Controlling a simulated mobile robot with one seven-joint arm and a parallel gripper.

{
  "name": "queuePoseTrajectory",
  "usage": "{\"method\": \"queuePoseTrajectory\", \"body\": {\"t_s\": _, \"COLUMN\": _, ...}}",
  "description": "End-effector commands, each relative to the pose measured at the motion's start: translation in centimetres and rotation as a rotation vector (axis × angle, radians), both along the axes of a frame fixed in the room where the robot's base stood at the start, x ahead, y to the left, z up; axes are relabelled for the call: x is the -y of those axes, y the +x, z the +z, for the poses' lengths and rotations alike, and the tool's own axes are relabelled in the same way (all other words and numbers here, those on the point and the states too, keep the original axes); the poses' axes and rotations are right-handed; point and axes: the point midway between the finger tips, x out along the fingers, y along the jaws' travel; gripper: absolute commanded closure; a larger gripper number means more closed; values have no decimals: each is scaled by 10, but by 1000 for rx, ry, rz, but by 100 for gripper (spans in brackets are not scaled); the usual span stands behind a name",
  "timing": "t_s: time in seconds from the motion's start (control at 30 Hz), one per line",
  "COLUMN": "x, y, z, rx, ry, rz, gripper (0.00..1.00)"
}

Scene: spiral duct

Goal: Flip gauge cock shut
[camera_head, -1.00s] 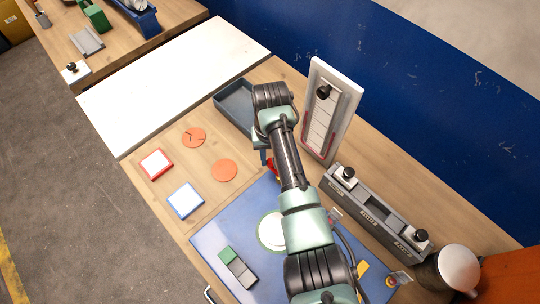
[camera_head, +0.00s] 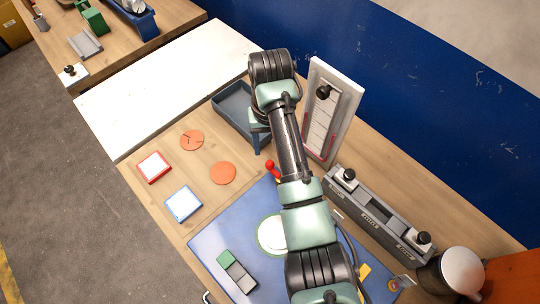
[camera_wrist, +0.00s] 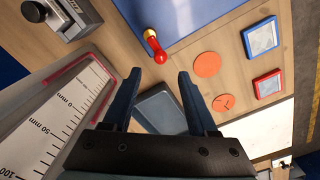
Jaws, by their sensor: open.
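The gauge cock, with a red lever (camera_wrist: 157,49) and a brass end, shows at the blue mat's edge in the wrist view. In the head view its red knob (camera_head: 271,167) shows beside my arm, which hides the rest. The white gauge board (camera_head: 329,112) with a scale stands upright to the right; its scale side (camera_wrist: 62,118) is at left in the wrist view. My gripper (camera_wrist: 160,76) is open and empty. In the wrist view the lever lies just beyond its fingertips, between their lines, with no contact visible.
A dark blue tray (camera_head: 237,107) sits behind my gripper. Orange discs (camera_head: 223,173) and red- and blue-framed squares (camera_head: 183,203) lie on the wood at left. A grey block with black knobs (camera_head: 372,212) stands at right. The blue mat (camera_head: 215,232) is at the front.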

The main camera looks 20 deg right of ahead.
Motion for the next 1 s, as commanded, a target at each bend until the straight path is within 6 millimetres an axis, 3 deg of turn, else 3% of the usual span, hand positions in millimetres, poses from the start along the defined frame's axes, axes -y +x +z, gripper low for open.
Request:
{"method": "queuePoseTrajectory", "body": {"t_s": 0.2, "x": 0, "y": 0, "z": 51, "rx": 0, "ry": 0, "rz": -1, "gripper": 41}}
{"method": "queuePoseTrajectory", "body": {"t_s": 0.3, "x": 0, "y": 0, "z": 58, "rx": -1, "ry": 0, "rz": -1, "gripper": 41}}
{"method": "queuePoseTrajectory", "body": {"t_s": 1.0, "x": 0, "y": 0, "z": 62, "rx": 0, "ry": 0, "rz": 0, "gripper": 41}}
